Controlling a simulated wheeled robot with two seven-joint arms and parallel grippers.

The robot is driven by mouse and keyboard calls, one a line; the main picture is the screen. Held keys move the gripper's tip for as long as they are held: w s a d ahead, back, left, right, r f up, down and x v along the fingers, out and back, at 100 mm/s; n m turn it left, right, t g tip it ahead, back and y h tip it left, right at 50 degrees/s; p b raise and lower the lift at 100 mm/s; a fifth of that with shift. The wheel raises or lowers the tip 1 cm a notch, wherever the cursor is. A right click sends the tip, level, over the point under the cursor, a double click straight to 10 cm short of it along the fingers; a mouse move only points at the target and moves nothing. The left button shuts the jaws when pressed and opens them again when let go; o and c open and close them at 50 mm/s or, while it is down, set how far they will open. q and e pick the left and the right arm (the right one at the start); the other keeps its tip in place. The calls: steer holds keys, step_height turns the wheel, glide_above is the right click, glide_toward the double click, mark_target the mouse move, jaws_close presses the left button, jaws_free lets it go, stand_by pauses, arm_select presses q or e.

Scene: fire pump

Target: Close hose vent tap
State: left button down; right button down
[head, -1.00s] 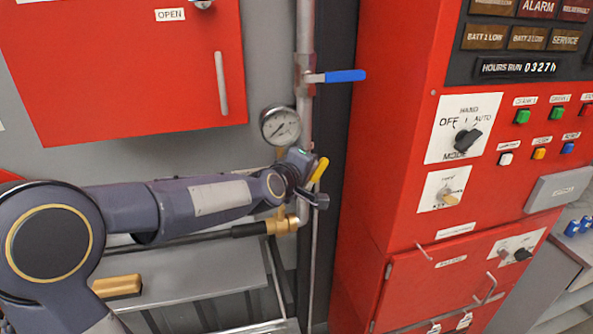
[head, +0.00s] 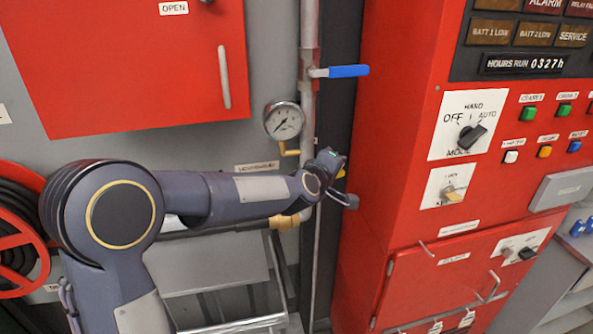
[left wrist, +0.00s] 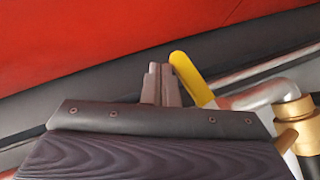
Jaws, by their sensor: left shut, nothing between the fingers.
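The hose vent tap has a yellow lever. It shows clearly in the left wrist view (left wrist: 192,78), slanting up and left from the pipe fitting (left wrist: 265,97). In the head view only a small yellow piece (head: 341,174) shows behind my left wrist; the tap body is hidden. My left gripper (head: 348,201) is shut and empty. In the left wrist view its fingers (left wrist: 161,83) stand right beside the lever, on its left side. I cannot tell whether they touch it. My right gripper is not in view.
A vertical pipe (head: 308,40) carries a blue-handled valve (head: 348,71), with a pressure gauge (head: 284,120) to its left. The red control cabinet (head: 385,190) stands close on the right. A red hose reel (head: 20,235) is at the far left.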

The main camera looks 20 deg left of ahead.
arm_select(q)
steer(key=shift+w+d+f+b, duration=0.2)
steer(key=shift+d+f+b, duration=0.15)
steer(key=shift+f, duration=0.2)
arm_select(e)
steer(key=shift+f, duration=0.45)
arm_select(q)
steer(key=shift+f, duration=0.1)
